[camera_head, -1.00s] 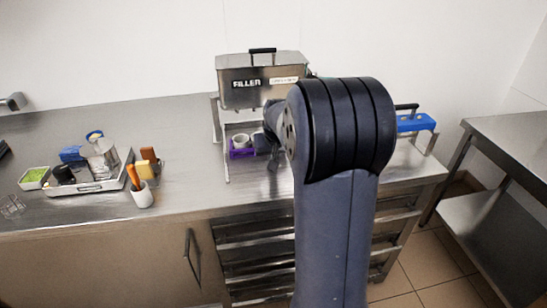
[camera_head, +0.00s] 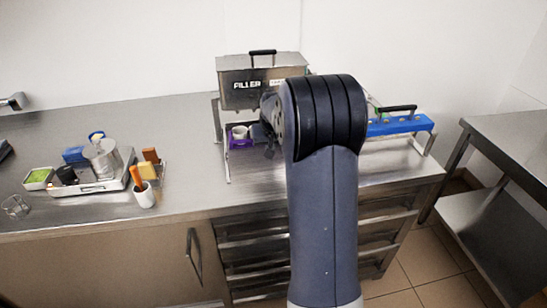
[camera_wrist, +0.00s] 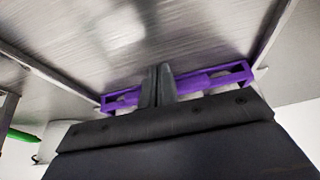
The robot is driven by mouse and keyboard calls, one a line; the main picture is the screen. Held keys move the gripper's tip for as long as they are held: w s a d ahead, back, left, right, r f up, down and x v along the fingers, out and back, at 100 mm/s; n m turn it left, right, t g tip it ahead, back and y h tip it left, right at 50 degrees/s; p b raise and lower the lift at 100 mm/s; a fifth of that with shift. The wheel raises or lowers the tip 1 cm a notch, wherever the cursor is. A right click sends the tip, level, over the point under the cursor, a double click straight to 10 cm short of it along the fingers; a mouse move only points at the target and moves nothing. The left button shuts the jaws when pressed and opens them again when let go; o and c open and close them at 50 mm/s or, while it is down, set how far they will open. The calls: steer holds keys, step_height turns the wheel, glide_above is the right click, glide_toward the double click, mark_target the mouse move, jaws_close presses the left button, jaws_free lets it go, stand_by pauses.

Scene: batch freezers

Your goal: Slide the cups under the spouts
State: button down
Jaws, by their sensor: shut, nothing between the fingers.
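The steel filler (camera_head: 240,90), labelled FILLER, stands on legs at the back of the counter. A purple cup holder (camera_head: 236,144) sits beneath it between the legs, with a pale cup (camera_head: 240,132) in it. Other cups may be hidden by my arm. My gripper (camera_head: 269,150) is low at the holder's right end in the head view, partly hidden by my own arm. In the wrist view, my gripper's fingers (camera_wrist: 158,84) are shut and empty, up against or just before the long side of the purple holder (camera_wrist: 238,73).
A blue rack (camera_head: 400,125) with a black-handled bar stands right of the filler. A tray (camera_head: 85,188) with containers and a white utensil cup (camera_head: 143,196) are on the left. The filler's front leg (camera_head: 226,165) stands near the holder. The counter's front is clear.

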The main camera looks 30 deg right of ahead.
steer(key=shift+w+d+p, duration=0.2)
steer(key=shift+w+p, duration=0.15)
steer(key=shift+w, duration=0.4)
steer(key=shift+w+d+p, duration=0.25)
steer(key=shift+w+p, duration=0.15)
steer(key=shift+w, duration=0.4)
steer(key=shift+w+d+p, duration=0.2)
steer(key=shift+w+p, duration=0.15)
steer(key=shift+w, duration=0.4)
steer(key=shift+s, duration=0.2)
steer(key=shift+s+a+b, duration=0.2)
steer(key=shift+s+b, duration=0.15)
steer(key=shift+s, duration=0.1)
steer(key=shift+s+p+v, duration=0.2)
steer(key=shift+p+v, duration=0.9)
steer(key=shift+v, duration=1.8)
steer(key=shift+f, duration=0.1)
steer(key=shift+f, duration=0.1)
steer(key=b+x, duration=0.2)
steer(key=x, duration=0.4)
steer(key=shift+w, duration=0.2)
steer(key=shift+w+d+r, duration=0.1)
steer(key=shift+w+r, duration=0.2)
